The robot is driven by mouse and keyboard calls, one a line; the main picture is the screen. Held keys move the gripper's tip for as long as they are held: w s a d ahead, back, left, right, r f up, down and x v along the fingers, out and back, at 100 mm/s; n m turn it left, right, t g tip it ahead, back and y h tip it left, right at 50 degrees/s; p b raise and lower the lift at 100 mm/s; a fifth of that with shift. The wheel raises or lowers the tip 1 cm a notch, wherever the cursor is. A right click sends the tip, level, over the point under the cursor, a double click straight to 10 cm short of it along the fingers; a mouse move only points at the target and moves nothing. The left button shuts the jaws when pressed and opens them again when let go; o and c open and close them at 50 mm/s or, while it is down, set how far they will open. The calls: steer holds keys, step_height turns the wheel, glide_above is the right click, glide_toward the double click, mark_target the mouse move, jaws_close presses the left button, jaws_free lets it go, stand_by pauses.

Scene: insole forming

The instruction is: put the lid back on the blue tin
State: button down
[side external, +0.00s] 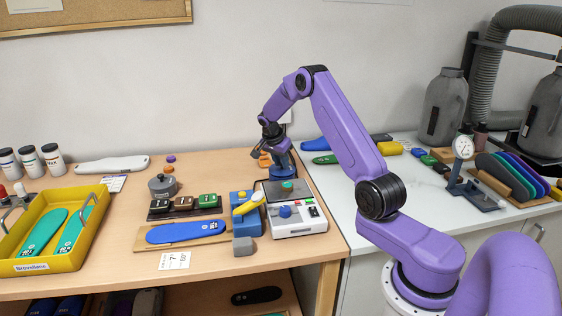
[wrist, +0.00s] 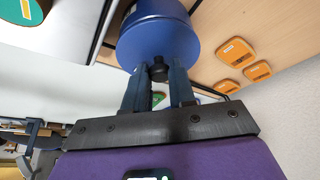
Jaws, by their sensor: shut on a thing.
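The blue tin (side external: 282,172) stands at the back of the wooden bench, under my gripper (side external: 275,138). In the wrist view, my gripper (wrist: 158,76) has its two fingers on either side of the black knob of the blue lid (wrist: 135,45), shut on it. The lid is round and lies across the tin's end in that view. The tin's blue wall is partly hidden behind it. I cannot tell whether the lid sits fully down on the tin or is slightly above it.
Several orange pieces (wrist: 236,51) lie beside the tin. A grey lidded pot (side external: 162,185), a blue insole (side external: 186,232) and a yellow tray (side external: 83,252) are to the left. The white counter (side external: 345,190) is to the right.

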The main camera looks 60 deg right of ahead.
stand_by(0.3)
steer(key=shift+c, duration=1.9)
jaws_free()
steer(key=shift+r, duration=2.5)
jaws_close()
steer(key=shift+f, duration=1.75)
